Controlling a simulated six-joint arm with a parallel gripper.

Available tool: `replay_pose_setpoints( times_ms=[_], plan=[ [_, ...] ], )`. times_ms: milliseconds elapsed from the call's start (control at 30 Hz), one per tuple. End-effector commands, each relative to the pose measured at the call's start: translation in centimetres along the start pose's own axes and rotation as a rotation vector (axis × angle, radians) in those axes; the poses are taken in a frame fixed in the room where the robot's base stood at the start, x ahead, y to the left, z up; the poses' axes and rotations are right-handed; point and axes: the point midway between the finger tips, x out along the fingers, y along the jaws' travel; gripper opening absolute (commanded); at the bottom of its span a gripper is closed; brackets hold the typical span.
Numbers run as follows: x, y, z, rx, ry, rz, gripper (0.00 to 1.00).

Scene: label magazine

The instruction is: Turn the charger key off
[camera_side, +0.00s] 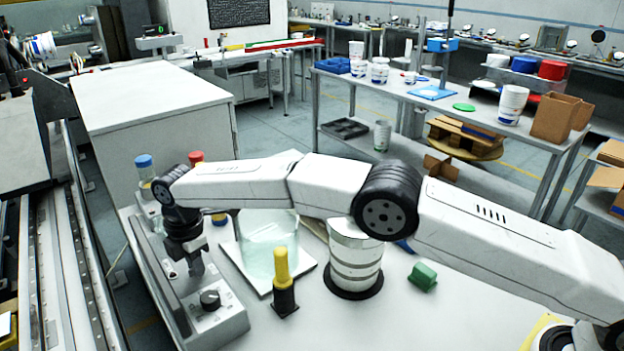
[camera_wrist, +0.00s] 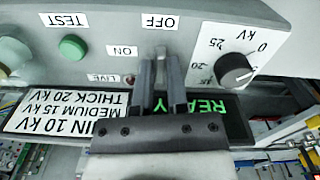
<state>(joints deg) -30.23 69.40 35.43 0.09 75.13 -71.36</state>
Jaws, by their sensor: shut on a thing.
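The charger (camera_side: 225,322) is a grey box at the left end of the white bench in the side view. In the wrist view its panel (camera_wrist: 205,50) shows upside-down labels OFF, ON, TEST and LIVE. My gripper (camera_wrist: 161,62) is shut on the charger key (camera_wrist: 161,51), just below the OFF label and right of the ON label. The fingers hide most of the key, so I cannot tell its exact angle. In the side view my gripper (camera_side: 187,264) reaches down onto the charger, behind its black dial (camera_side: 210,299). A green READY display (camera_wrist: 205,108) shows partly behind my gripper.
A green button (camera_wrist: 73,47) and the kV dial (camera_wrist: 234,68) flank the key. On the bench are a yellow-and-black tool (camera_side: 283,285), a clear container (camera_side: 268,245), a metal cylinder (camera_side: 356,260) and a green block (camera_side: 423,275). Bottles (camera_side: 145,170) stand behind the charger.

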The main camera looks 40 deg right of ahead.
Motion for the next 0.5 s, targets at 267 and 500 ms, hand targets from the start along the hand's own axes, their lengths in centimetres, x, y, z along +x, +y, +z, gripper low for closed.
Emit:
replay_pose_setpoints(
  times_ms=[267, 500],
  plan=[
    [-0.11, 0.06, 0.01, -0.159, -0.001, 0.003, 0.00],
    [-0.11, 0.05, 0.03, -0.207, -0.002, 0.002, 0.00]
  ],
)
